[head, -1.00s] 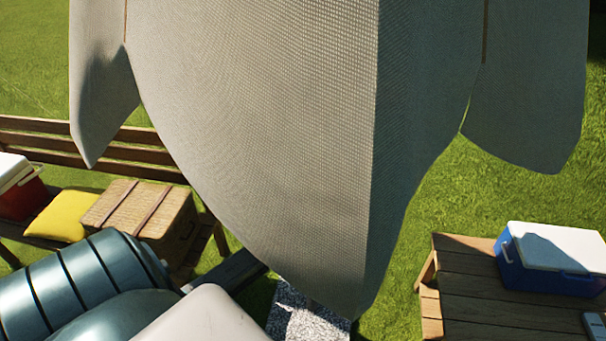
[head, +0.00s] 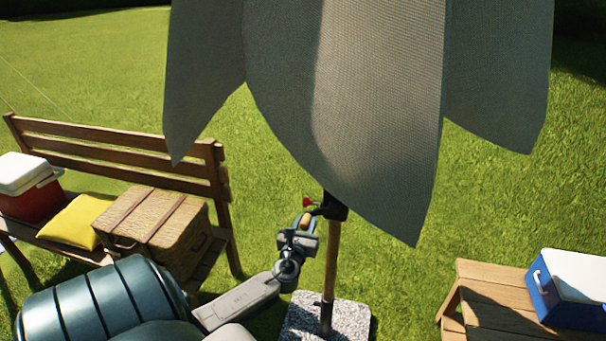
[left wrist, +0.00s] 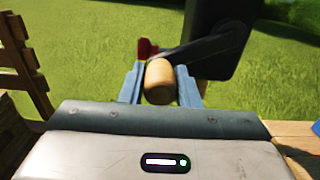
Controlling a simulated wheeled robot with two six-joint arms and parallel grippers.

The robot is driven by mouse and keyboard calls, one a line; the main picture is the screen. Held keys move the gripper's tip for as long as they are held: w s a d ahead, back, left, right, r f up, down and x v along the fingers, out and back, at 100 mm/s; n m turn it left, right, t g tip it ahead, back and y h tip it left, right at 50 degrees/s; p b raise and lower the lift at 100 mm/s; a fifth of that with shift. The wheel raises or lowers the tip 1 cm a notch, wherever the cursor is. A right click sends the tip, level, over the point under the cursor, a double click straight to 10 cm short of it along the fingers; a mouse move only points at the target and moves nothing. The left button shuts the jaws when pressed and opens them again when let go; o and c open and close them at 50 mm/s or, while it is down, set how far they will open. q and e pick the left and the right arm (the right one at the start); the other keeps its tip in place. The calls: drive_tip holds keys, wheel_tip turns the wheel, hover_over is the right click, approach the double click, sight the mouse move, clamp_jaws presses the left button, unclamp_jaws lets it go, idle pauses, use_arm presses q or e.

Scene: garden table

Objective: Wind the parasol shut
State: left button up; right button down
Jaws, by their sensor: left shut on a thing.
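The grey parasol canopy (head: 350,110) hangs in steep, drooping folds around its wooden pole (head: 331,262), which stands upright in a speckled stone base (head: 300,322). A dark crank housing (head: 336,206) sits on the pole just under the canopy's lower edge. My left gripper (head: 304,226) is beside the pole, shut on the wooden crank knob (head: 306,219). In the left wrist view the knob (left wrist: 159,82) lies between the two blue-grey fingers, with the dark crank arm (left wrist: 205,48) running to the housing (left wrist: 228,35). A small red part (head: 308,202) shows by the housing. My right gripper is not in view.
A wooden bench (head: 120,152) at left holds a red cooler (head: 30,192), a yellow cushion (head: 70,222) and a wicker hamper (head: 150,228). A wooden table (head: 490,290) with a blue cooler (head: 572,290) stands at right. Open grass lies behind the pole.

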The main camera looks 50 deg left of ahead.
use_arm(q)
drive_tip(key=w+d+f+b, duration=0.3)
drive_tip(key=d+f, duration=0.2)
drive_tip(key=d, duration=0.1)
drive_tip(key=shift+w+d, duration=0.2)
drive_tip(key=shift+w, duration=0.2)
drive_tip(key=o, duration=1)
drive_tip(key=shift+w, duration=0.1)
drive_tip(key=p+v, duration=0.1)
drive_tip(key=v, duration=0.9)
